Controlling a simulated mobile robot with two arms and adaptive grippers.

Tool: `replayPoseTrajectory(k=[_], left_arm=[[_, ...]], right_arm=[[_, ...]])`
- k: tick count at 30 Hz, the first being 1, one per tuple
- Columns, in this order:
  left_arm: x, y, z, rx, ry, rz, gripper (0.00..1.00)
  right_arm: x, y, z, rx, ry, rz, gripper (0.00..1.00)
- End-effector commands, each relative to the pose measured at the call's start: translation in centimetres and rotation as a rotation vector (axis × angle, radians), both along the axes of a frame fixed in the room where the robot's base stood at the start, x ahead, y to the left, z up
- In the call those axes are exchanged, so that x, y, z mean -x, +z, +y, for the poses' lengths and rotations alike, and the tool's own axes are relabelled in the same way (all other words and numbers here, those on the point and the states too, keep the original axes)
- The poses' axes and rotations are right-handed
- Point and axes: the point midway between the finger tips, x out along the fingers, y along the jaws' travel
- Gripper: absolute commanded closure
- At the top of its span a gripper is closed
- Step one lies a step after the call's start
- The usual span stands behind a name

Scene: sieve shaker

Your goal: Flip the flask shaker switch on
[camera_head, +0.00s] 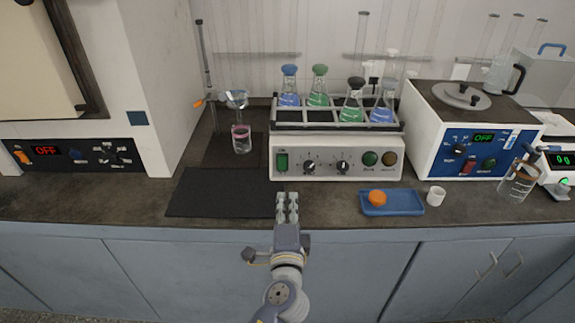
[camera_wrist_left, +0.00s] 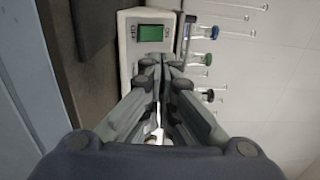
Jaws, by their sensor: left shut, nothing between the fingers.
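The flask shaker (camera_head: 325,158) is a white box with a front panel of knobs and buttons, carrying a rack of stoppered flasks with blue and green liquid. Its green rocker switch (camera_head: 282,161) is at the left end of the front panel. The switch also shows in the left wrist view (camera_wrist_left: 151,33), just beyond the fingertips. My left gripper (camera_head: 287,197) is shut and empty, in front of the shaker's left end and below the switch in the head view. I cannot tell whether the fingertips touch the panel. My right gripper is not in view.
A dark mat (camera_head: 220,195) lies left of the gripper. A blue tray (camera_head: 405,203) with an orange cap and a small white cup (camera_head: 436,195) stand to the right. A beaker with pink liquid (camera_head: 241,140) stands behind the mat. A white-and-blue device (camera_head: 470,140) is right of the shaker.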

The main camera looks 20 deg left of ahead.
Motion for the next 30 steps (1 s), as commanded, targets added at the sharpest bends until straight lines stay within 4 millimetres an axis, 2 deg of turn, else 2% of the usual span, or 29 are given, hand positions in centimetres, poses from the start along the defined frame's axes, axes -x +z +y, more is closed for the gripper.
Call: replayPoseTrajectory(k=[5,18,24,30], left_arm=[[-2.4,0.3,0.7,-0.002,0.000,-0.003,1.00],[-10.7,0.1,3.1,-0.001,0.001,-0.001,1.00],[-12.7,0.1,3.6,0.000,-0.001,0.000,1.00],[-13.2,0.2,3.8,0.000,-0.001,0.000,1.00]], right_arm=[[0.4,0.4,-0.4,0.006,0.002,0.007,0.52],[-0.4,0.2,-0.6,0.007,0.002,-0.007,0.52],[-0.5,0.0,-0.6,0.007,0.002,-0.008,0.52],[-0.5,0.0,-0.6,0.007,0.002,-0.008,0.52]])
